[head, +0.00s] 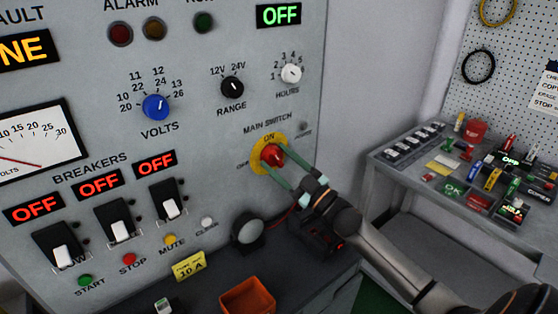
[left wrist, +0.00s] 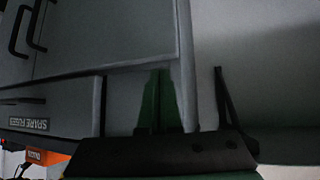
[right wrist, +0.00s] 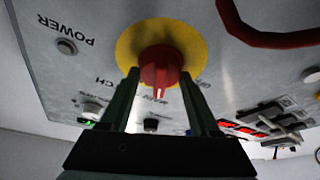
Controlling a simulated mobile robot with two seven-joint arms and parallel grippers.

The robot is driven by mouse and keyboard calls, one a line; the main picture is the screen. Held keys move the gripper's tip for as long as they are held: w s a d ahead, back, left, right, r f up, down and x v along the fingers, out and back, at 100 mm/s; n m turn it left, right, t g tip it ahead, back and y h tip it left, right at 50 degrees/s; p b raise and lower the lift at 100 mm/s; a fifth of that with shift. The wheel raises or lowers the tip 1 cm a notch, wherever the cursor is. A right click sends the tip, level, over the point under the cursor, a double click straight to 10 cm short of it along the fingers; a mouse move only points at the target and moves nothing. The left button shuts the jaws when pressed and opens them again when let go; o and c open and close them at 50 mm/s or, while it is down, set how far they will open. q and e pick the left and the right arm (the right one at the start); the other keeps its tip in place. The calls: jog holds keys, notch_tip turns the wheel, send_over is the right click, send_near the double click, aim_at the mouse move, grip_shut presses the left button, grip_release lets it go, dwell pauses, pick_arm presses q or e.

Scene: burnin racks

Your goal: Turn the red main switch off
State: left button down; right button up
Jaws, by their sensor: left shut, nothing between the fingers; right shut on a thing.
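The red main switch (head: 272,155) is a knob on a round yellow plate (head: 258,163) on the grey panel, under the words MAIN SWITCH. ON is marked at the plate's top and OFF at its left. In the right wrist view the red knob (right wrist: 160,68) has a pale mark that appears to point toward the ON side. My right gripper (head: 277,166) is shut on the knob, one finger on each side; its fingers also show in the right wrist view (right wrist: 158,85). My left gripper (left wrist: 160,85) is shut and empty, below a grey cabinet, outside the head view.
Three breakers (head: 118,230) with lit OFF signs sit at the panel's lower left. A side bench (head: 380,160) with many small parts is at the right.

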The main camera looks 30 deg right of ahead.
jog(key=n+y, duration=0.1)
jog(key=n, duration=0.1)
jog(key=n+g+y, duration=0.1)
jog(key=n, duration=0.2)
jog(key=shift+g+p, duration=0.3)
jog(key=shift+p, duration=0.05)
jog(key=n, duration=0.2)
jog(key=n+g+p, duration=0.1)
jog(key=n, duration=0.1)
jog(key=shift+r+g+y, duration=0.1)
jog(key=shift+g+y, duration=0.2)
jog(key=shift+y, duration=0.1)
jog(key=shift+n+g, duration=0.5)
jog(key=shift+n, duration=0.9)
jog(key=shift+n+g, duration=0.5)
jog(key=shift+n, duration=0.9)
jog(key=o, duration=1.4)
jog(key=shift+c, duration=0.2)
